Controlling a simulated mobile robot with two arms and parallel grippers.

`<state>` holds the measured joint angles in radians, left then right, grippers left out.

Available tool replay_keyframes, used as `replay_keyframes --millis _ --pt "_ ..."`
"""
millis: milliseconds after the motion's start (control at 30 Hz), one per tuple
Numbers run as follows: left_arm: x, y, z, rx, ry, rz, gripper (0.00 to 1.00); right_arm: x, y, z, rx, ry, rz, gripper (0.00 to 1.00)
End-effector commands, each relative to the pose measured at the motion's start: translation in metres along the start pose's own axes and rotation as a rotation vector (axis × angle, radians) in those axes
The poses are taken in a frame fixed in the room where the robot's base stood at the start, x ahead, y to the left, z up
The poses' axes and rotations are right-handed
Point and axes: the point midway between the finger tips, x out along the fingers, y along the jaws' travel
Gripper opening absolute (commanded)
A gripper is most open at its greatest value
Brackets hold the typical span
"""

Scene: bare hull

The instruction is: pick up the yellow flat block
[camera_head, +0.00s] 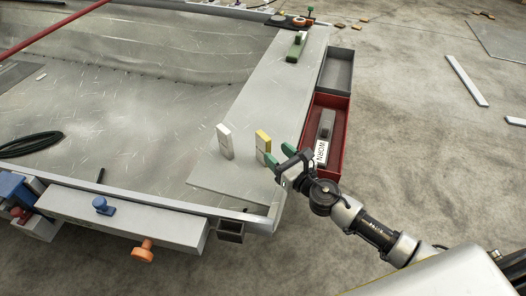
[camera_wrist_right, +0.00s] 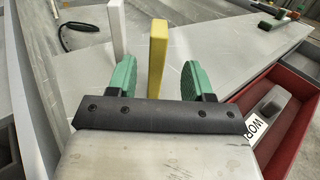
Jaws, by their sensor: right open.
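The yellow flat block (camera_head: 263,141) stands upright on the grey plank (camera_head: 281,93), near its front end. In the right wrist view the yellow flat block (camera_wrist_right: 158,57) rises between the two green fingers of my right gripper (camera_wrist_right: 156,80), with a gap on each side. In the head view my right gripper (camera_head: 279,154) is at the block's right side, open and empty; its fingers hide the block's lower part. A white flat block (camera_head: 224,142) stands upright to the left of the yellow one; it also shows in the right wrist view (camera_wrist_right: 117,28). My left gripper is not in view.
A red tray (camera_head: 344,100) holding a grey object with a label marked WORN (camera_head: 322,152) lies right of the plank. A grey tray (camera_head: 338,68) is behind it. A black cable coil (camera_head: 30,144) lies left.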

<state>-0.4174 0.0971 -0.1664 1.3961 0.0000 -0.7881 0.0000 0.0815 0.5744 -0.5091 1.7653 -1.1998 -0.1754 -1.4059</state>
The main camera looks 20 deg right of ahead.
Motion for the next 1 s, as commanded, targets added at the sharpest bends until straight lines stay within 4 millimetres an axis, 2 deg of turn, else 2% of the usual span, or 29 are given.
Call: replay_keyframes --millis 267,500,800,833,1000 --pt "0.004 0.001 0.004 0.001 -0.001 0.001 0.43 0.025 0.001 -0.001 0.003 0.0 -0.002 0.51" --pt "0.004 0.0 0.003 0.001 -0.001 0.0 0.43 0.059 0.004 -0.002 0.005 0.0 -0.001 0.51" --pt "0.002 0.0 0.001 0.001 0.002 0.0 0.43 0.065 0.004 -0.002 0.005 0.002 0.0 0.51" --pt "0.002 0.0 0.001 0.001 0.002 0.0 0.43 0.065 0.004 -0.002 0.005 0.002 0.0 0.5" --pt "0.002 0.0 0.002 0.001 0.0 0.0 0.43 0.065 0.004 -0.002 0.005 0.002 -0.001 0.23"
